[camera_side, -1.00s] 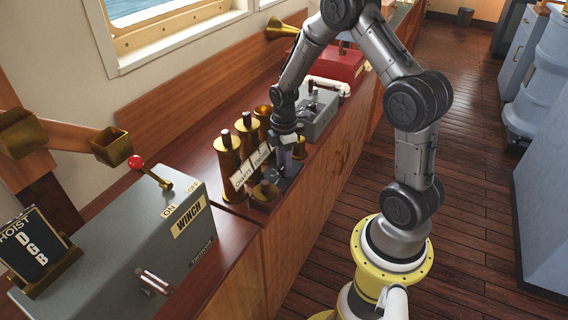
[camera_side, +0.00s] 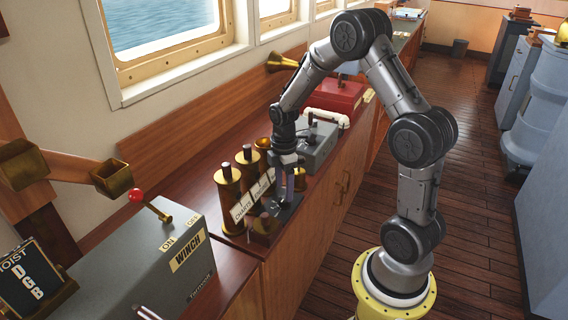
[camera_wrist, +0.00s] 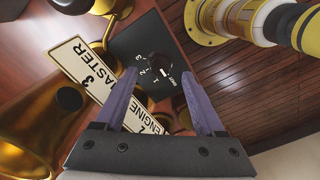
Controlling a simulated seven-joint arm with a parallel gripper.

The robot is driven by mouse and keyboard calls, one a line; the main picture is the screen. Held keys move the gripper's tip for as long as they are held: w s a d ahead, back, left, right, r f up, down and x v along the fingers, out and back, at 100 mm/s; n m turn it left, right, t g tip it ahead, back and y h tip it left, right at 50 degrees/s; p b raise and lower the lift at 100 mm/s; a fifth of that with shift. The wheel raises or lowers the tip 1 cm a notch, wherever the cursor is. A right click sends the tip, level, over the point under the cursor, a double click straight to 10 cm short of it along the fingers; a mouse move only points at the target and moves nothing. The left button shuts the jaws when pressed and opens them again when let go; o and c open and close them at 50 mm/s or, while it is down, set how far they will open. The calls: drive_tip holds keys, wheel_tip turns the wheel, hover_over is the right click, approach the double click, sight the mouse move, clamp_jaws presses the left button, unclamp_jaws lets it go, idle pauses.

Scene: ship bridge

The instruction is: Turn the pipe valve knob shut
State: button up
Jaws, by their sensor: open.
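A round black knob (camera_wrist: 159,62) sits on a dark plate (camera_wrist: 140,38) marked 1, 2 and 3, with another small marking I cannot read clearly. I cannot tell whether this is the pipe valve knob; no pipe shows at it. My gripper (camera_wrist: 159,75) is open, its two purple fingers apart on either side of the knob in the picture, and nothing is between them. I cannot tell the remaining height. In the side view my gripper (camera_side: 289,192) points down over the dark plate (camera_side: 288,212), and its arm and fingers hide the knob.
Brass-topped cylinders (camera_side: 228,178) stand left of the plate, with label strips (camera_side: 243,206) between. A grey WINCH box (camera_side: 140,250) with a red-tipped lever (camera_side: 137,195) is in front. A grey box (camera_side: 318,145) and red box (camera_side: 340,95) stand behind.

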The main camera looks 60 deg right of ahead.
sight(283, 199)
wheel_tip(283, 199, up, 10)
idle(0.3)
drive_tip(key=s+a+r+t, duration=0.4)
drive_tip(key=s+a+r, duration=0.1)
drive_tip(key=a+r, duration=0.6)
drive_tip(key=s+a+m+t, duration=0.1)
drive_tip(key=s+a+m, duration=0.3)
drive_tip(key=s+m, duration=0.6)
drive_tip(key=s, duration=0.2)
drive_tip(key=shift+s+a+f+t, duration=0.3)
drive_tip(key=shift+f, duration=0.05)
